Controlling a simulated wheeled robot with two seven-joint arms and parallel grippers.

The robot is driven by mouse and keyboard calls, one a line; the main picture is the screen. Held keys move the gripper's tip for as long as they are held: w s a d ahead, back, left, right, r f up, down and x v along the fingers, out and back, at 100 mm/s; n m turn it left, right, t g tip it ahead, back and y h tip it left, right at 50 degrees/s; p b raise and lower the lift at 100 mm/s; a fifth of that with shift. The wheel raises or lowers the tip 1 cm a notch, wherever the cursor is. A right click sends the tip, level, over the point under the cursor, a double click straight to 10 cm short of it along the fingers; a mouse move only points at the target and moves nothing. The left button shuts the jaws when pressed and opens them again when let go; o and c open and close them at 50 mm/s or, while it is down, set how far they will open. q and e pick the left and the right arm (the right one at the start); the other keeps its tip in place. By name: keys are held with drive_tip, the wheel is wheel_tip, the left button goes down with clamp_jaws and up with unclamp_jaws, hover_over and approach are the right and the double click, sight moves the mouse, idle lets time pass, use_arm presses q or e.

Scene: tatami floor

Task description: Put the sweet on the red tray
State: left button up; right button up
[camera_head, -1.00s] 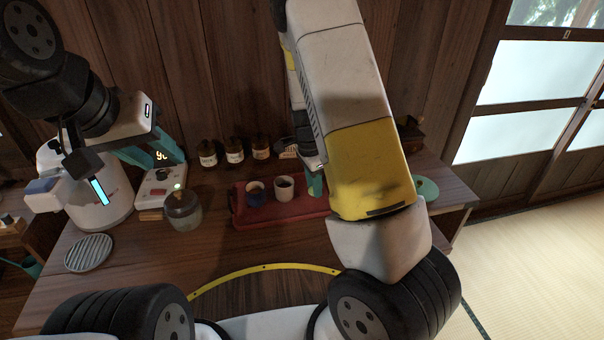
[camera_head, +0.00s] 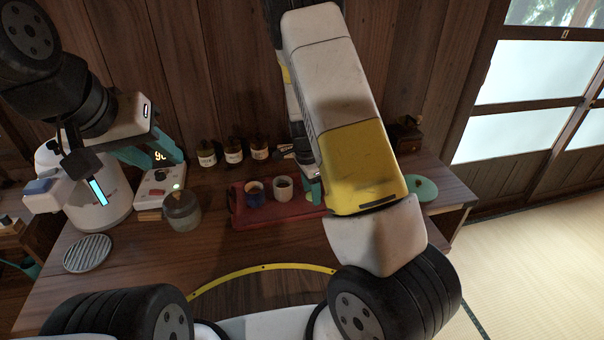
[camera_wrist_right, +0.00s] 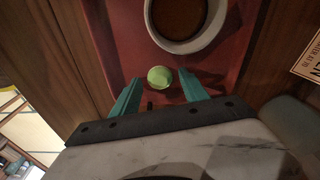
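The sweet (camera_wrist_right: 160,77) is a small pale green ball over the red tray (camera_wrist_right: 126,40) in the right wrist view. My right gripper (camera_wrist_right: 160,80) has its two teal fingers on either side of it, with a small gap showing at each side, so it looks open. I cannot tell whether the sweet rests on the tray. In the head view the tray (camera_head: 290,213) lies on the wooden table; my right arm hides the sweet, and a teal part of my right gripper (camera_head: 313,190) shows at the tray's right end. My left gripper (camera_head: 152,150) is above the back left; its opening is unclear.
Labelled jars (camera_head: 233,152) line the wall.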

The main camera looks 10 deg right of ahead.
sight(307, 197)
wheel_tip(307, 197, up, 12)
drive_tip(key=a, duration=0.2)
drive_tip(key=s+r+n+t+y, duration=0.3)
drive_tip(key=s+r+n+t, duration=0.3)
drive_tip(key=s+r+n, duration=1)
drive_tip(key=s+r, duration=0.5)
drive_tip(key=s, duration=0.2)
drive_tip(key=shift+a+y, duration=0.3)
drive_tip(key=shift+s+d+r, duration=0.1)
